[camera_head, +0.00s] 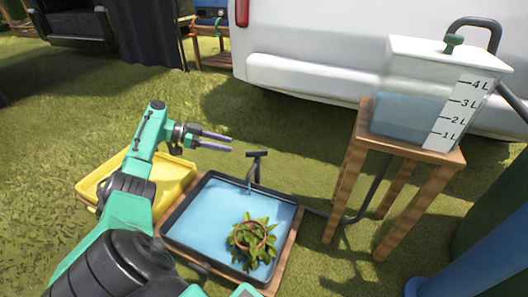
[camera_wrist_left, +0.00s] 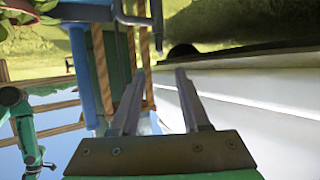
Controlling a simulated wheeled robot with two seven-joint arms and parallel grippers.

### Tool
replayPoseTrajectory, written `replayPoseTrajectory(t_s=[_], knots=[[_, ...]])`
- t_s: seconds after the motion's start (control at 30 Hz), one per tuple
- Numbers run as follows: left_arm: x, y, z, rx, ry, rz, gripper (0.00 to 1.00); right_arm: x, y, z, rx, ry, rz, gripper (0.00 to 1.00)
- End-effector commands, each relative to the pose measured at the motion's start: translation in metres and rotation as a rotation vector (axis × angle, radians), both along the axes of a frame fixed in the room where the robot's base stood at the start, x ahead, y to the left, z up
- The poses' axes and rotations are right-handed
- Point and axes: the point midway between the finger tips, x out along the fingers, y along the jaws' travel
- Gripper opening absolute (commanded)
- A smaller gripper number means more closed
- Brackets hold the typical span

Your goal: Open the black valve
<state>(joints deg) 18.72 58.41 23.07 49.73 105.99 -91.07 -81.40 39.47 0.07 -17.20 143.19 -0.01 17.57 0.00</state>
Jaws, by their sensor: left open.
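The black valve (camera_head: 257,154) is a small T-shaped handle on a thin post at the back edge of the blue-filled tray (camera_head: 178,210). My left gripper (camera_head: 230,144) points right, with its two grey fingers apart and nothing between them. In the head view its tips appear left of the valve handle and slightly higher, with a gap between. The left wrist view also shows the open gripper (camera_wrist_left: 157,72). My right gripper is not in view.
A potted plant (camera_head: 252,238) stands in the tray. A yellow crate (camera_head: 176,181) is left of it. A water tank (camera_head: 405,85) with a green knob (camera_head: 453,40) sits on a wooden stand (camera_head: 350,165) at right; a hose runs down beside it. A white vehicle (camera_head: 310,40) stands behind.

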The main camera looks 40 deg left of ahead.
Motion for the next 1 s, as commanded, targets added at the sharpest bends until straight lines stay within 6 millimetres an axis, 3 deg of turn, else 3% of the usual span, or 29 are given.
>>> replayPoseTrajectory(t_s=[0.1,0.4,0.77,0.8,0.9,1.0], knots=[[0.021,-0.021,-0.018,0.001,0.001,-0.004,0.46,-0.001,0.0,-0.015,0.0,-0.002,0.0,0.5],[0.072,-0.065,-0.045,0.0,-0.002,-0.002,0.46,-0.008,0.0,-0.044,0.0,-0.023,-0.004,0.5],[0.083,-0.075,-0.046,0.0,0.001,0.0,0.46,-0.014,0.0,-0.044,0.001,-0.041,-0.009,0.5],[0.083,-0.075,-0.046,0.0,0.001,0.0,0.42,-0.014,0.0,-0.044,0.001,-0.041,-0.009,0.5],[0.083,-0.075,-0.046,0.0,0.001,0.0,0.04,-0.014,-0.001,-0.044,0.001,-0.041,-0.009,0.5],[0.083,-0.075,-0.046,0.0,0.001,0.0,0.0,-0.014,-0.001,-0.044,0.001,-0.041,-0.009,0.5]])
